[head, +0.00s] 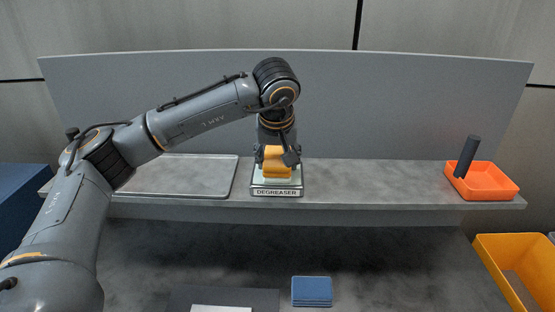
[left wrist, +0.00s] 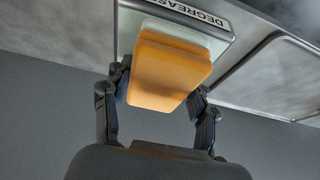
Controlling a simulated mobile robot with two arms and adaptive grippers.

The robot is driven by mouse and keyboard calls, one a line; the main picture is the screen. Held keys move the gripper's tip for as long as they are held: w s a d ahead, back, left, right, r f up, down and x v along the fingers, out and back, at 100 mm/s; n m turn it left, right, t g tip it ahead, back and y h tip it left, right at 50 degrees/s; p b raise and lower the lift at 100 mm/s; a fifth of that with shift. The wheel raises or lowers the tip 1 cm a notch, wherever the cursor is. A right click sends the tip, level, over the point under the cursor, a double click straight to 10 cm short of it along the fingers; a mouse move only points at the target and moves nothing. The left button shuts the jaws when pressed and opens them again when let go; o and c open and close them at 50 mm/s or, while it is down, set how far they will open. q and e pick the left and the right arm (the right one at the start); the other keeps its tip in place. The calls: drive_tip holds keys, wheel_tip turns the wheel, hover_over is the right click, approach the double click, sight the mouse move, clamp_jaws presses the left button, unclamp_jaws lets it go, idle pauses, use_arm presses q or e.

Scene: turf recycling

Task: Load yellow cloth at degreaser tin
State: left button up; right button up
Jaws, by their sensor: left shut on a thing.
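A yellow folded cloth (head: 277,168) is between the fingers of my left gripper (head: 277,160), which is shut on it. In the left wrist view the yellow cloth (left wrist: 170,68) shows as a stacked block between the fingertips. The degreaser tin (head: 276,192), a shallow metal tray labelled DEGREASER, is directly below on the shelf. A pale green-white layer (left wrist: 190,38) lies between the yellow cloth and the tin. Whether the cloth touches that layer I cannot tell. My right gripper is not in view.
A flat metal tray (head: 180,180) lies left of the tin on the shelf. An orange bin (head: 488,186) with a dark cylinder (head: 466,157) stands at the right end. A blue stack (head: 312,291) and a yellow crate (head: 492,243) are lower down.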

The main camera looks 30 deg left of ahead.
sight(277, 156)
use_arm(q)
drive_tip(key=shift+r+p, duration=2.6)
drive_tip(key=shift+r, duration=0.9)
drive_tip(key=shift+f, duration=0.1)
